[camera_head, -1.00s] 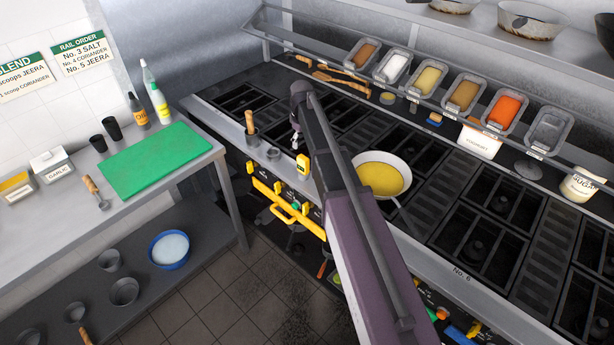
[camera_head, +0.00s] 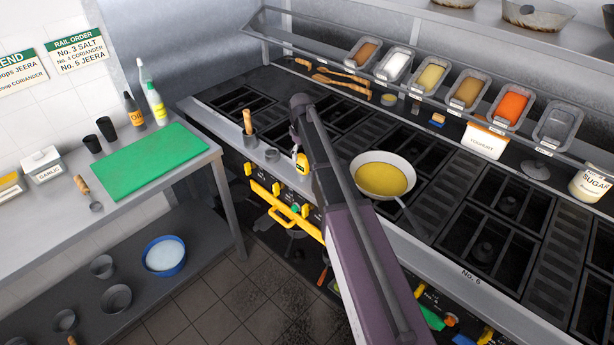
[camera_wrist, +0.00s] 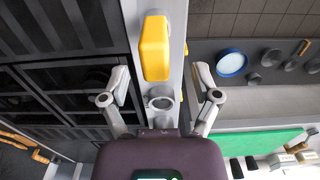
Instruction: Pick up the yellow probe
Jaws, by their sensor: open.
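The yellow probe (camera_head: 302,162) is on the steel front ledge of the range, beside my gripper (camera_head: 296,146). In the wrist view the yellow probe (camera_wrist: 155,48) is a rounded yellow block, lying just beyond the fingertips and close to midway between them. My gripper (camera_wrist: 160,78) is open and empty, with its two fingers spread either side of the ledge. In the head view my arm partly hides the ledge right of the probe, and whether the fingers touch it cannot be told.
A small grey cup (camera_wrist: 160,103) sits on the ledge between the fingers. A holder with a wooden handle (camera_head: 248,128) stands left along the ledge. A yellow rail (camera_head: 284,209) runs below the ledge. A pan of yellow liquid (camera_head: 382,178) is right of my arm.

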